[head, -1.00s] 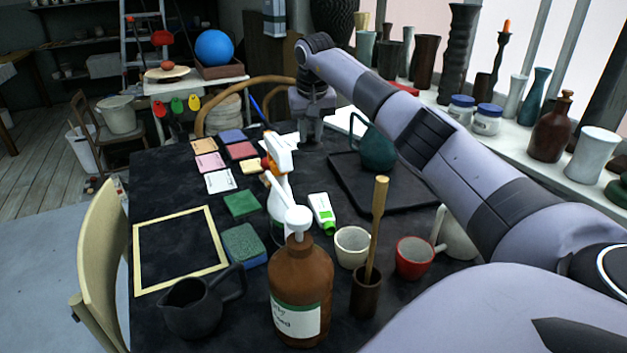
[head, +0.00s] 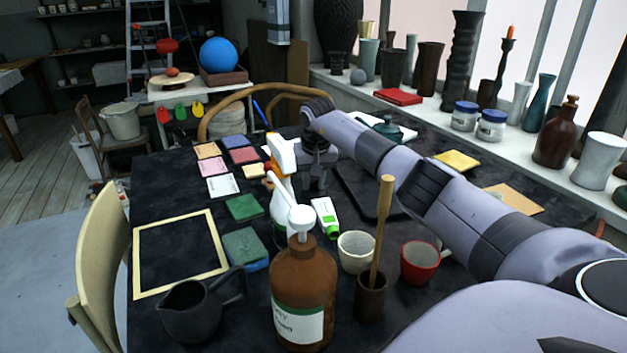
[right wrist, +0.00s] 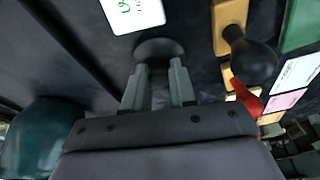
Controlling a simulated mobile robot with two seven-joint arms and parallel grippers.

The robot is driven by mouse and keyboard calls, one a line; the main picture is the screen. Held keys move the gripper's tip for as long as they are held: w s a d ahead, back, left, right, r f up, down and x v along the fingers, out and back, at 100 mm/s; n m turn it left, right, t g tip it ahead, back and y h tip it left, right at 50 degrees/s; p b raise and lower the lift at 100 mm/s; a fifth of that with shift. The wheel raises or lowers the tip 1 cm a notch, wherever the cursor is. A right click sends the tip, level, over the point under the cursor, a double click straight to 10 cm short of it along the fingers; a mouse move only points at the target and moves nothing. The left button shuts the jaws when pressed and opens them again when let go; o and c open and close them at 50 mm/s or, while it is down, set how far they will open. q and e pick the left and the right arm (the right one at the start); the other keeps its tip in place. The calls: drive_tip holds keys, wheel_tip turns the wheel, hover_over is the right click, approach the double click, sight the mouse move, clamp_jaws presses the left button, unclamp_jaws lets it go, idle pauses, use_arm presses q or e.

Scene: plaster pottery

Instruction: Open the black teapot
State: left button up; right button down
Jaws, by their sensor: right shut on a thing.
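A black pot (head: 192,315) with a handle stands at the front left of the dark table in the head view. I cannot tell whether that thing touches the table. My left gripper is not in view.
A brown pump bottle (head: 303,295), spray bottle (head: 281,185), white tube (head: 324,215), white cup (head: 356,252) and red cup (head: 419,263) crowd the table's near middle. A teal pot (right wrist: 40,140) is close to my gripper. A dark tray (head: 360,190) lies partly behind my arm.

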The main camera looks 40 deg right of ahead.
drive_tip(key=shift+f, duration=0.2)
drive_tip(key=c, duration=0.9)
unclamp_jaws()
drive_tip(key=shift+r, duration=0.15)
drive_tip(key=shift+r, duration=0.35)
drive_tip(key=p+v, duration=0.1)
drive_tip(key=v, duration=1)
drive_tip(key=shift+a+r+p, duration=0.1)
drive_tip(key=shift+r+p, duration=0.1)
drive_tip(key=shift+p, duration=0.15)
drive_tip(key=shift+r, duration=0.1)
